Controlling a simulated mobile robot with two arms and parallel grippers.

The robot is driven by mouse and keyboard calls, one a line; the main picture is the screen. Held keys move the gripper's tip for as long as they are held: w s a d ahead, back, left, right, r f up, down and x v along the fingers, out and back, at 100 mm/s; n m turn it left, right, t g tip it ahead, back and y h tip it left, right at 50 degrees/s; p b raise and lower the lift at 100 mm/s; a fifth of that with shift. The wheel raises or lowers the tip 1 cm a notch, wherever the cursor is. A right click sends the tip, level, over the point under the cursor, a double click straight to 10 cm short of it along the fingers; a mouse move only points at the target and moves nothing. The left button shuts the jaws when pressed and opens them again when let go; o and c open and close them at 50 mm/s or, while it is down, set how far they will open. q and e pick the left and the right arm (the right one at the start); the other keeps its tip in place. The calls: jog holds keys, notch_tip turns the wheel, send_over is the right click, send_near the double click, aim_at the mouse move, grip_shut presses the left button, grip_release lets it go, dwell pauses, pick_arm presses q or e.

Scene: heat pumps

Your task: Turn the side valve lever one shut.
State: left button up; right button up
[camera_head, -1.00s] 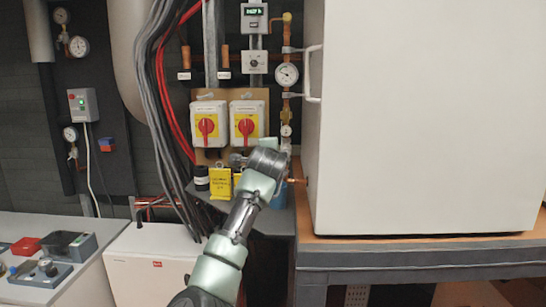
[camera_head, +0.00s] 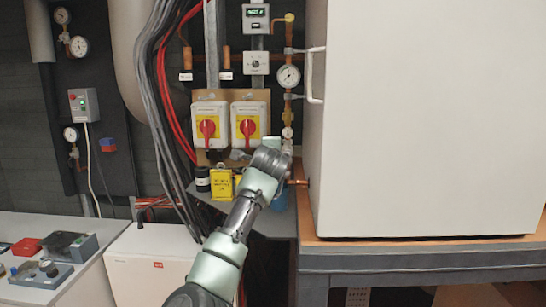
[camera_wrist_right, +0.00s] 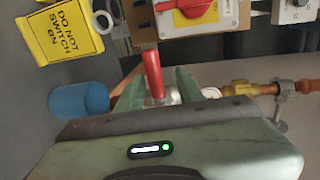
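A red lever (camera_wrist_right: 152,72) stands up between the fingers of my right gripper (camera_wrist_right: 160,88) in the right wrist view. The green fingers are spread to either side of it, with a visible gap. Part of the valve body at its base shows between the fingers; the rest is hidden. In the head view my right arm reaches up from the bottom, its gripper (camera_head: 275,147) beside the vertical copper pipe (camera_head: 288,105), below a round gauge (camera_head: 289,76). The lever is hidden behind the gripper there. My left gripper is not in view.
Two red rotary switches (camera_head: 208,127) (camera_head: 248,128) sit left of the pipe. A yellow tag (camera_wrist_right: 65,30) and a blue cup (camera_wrist_right: 78,100) are left of the gripper. A large white cabinet (camera_head: 425,120) stands close on the right. A copper pipe (camera_wrist_right: 262,89) runs right.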

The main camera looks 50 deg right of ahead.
jog(key=shift+s+a+f, duration=0.1)
jog(key=shift+s+a, duration=0.05)
jog(key=shift+s, duration=0.1)
jog(key=b+v, duration=0.3)
jog(key=v, duration=0.4)
jog(key=shift+a, duration=0.2)
jog(key=c, duration=0.3)
jog(key=shift+d, duration=0.15)
jog(key=shift+c, duration=0.2)
